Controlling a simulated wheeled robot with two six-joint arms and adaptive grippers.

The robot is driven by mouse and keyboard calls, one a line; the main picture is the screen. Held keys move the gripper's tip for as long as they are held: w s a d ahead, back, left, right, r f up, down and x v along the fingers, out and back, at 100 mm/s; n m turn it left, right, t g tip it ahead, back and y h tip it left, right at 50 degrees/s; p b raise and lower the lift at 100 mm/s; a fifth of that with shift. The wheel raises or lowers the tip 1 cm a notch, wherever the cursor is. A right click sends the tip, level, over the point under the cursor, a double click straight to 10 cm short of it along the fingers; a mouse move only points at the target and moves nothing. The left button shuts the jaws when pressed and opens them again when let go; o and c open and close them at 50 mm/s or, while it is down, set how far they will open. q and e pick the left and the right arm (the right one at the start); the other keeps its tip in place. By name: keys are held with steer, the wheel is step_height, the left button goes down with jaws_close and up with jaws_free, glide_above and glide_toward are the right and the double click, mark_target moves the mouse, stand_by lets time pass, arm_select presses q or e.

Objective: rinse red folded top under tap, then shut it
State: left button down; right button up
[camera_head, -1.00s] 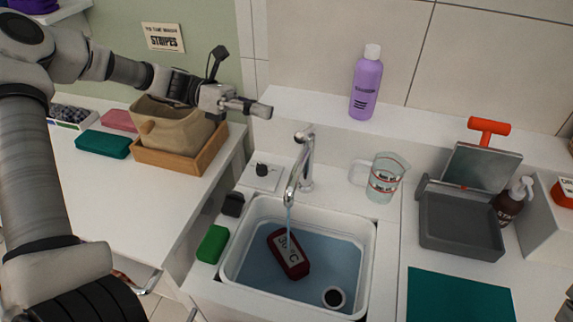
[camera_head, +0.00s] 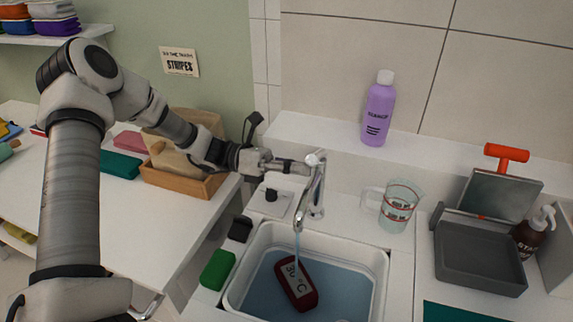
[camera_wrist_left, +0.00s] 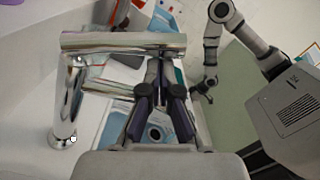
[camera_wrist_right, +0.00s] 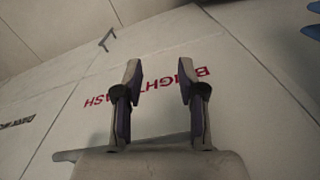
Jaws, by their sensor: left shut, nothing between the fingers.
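The red folded top (camera_head: 296,284), with a pale 30°C label, lies in the water of the white sink (camera_head: 383,285). The chrome tap (camera_head: 314,195) stands behind the sink, and a thin stream of water (camera_head: 298,244) runs from its spout towards the top. My left gripper (camera_head: 307,168) is shut and empty, its tips close beside the upper part of the tap. In the left wrist view the tap (camera_wrist_left: 110,42) spans just ahead of the fingers (camera_wrist_left: 160,78); contact is unclear. My right gripper (camera_wrist_right: 160,75) is open and empty, facing a white panel with red lettering.
A measuring jug (camera_head: 399,206) stands right of the tap, and a purple bottle (camera_head: 378,108) on the ledge behind. A green block (camera_head: 217,269) and a black one (camera_head: 240,229) sit at the sink's left. A grey tray (camera_head: 480,260) is at the right.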

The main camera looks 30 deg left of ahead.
arm_select(q)
steer(key=shift+a, duration=0.1)
steer(key=shift+w+r+p, duration=0.3)
steer(key=shift+w+r, duration=0.05)
steer(key=shift+r, duration=0.35)
